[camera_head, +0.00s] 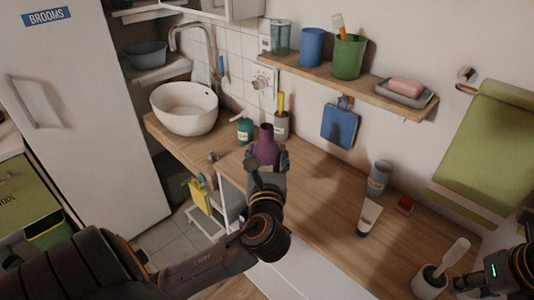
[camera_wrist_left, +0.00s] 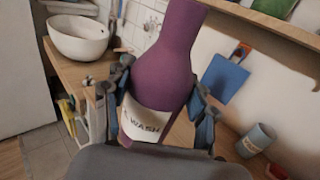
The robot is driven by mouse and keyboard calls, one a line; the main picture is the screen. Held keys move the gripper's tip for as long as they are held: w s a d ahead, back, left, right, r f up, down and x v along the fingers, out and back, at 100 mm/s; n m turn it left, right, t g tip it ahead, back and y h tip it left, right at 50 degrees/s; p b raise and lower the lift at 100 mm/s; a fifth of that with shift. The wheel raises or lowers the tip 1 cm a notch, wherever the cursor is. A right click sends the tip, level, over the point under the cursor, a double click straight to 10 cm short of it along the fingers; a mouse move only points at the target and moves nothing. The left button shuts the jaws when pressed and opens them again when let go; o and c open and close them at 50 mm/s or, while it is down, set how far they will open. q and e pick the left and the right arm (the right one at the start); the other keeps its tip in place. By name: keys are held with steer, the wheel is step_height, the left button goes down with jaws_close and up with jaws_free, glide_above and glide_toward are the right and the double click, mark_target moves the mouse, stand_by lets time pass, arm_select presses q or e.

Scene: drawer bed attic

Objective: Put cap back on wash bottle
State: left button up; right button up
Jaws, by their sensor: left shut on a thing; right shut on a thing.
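The wash bottle is purple with a white label reading "WASH". My left gripper (camera_head: 267,160) is shut around the body of the wash bottle (camera_head: 266,143) and holds it upright, or nearly so, by the counter. My right gripper (camera_head: 462,284) is at the lower right, close beside a white pot (camera_head: 428,286) with a pale-handled brush (camera_head: 454,254). What its fingers hold is not clear. I cannot make out a cap.
The wooden counter (camera_head: 305,205) carries a green bottle (camera_head: 245,130), a grey-blue cup (camera_head: 379,178), a white tube (camera_head: 369,216) and a small red item (camera_head: 405,205). A basin (camera_head: 184,108) stands at left. A shelf (camera_head: 345,86) with cups hangs above. The middle counter is clear.

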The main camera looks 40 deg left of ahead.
arm_select(q)
jaws_close()
